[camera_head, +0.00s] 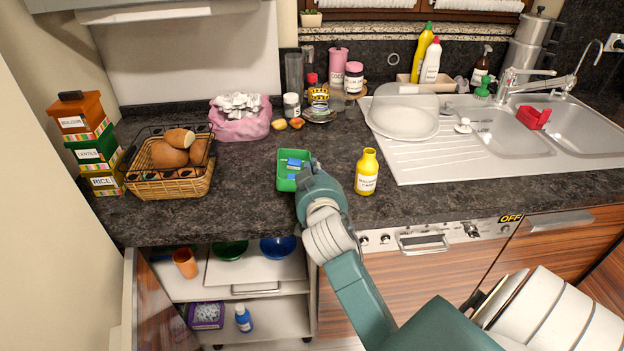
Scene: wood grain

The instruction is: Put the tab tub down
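A green tub (284,184) with blue pieces showing inside is over the dark counter, left of the yellow bottle. I take it for the tab tub; no label on it is readable. My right arm reaches in from the lower right. My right gripper (304,174) is at the tub's right side. The wrist hides the fingers, so I cannot tell whether they grip the tub. I cannot tell whether the tub rests on the counter or is slightly above it. My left gripper is not in view.
A yellow bottle (366,173) stands close on the right. A bread basket (169,184) and pink bag (241,124) are left; jars and the draining board (430,158) lie behind and right. Counter (240,204) is clear between basket and tub. An open cupboard (270,318) is below.

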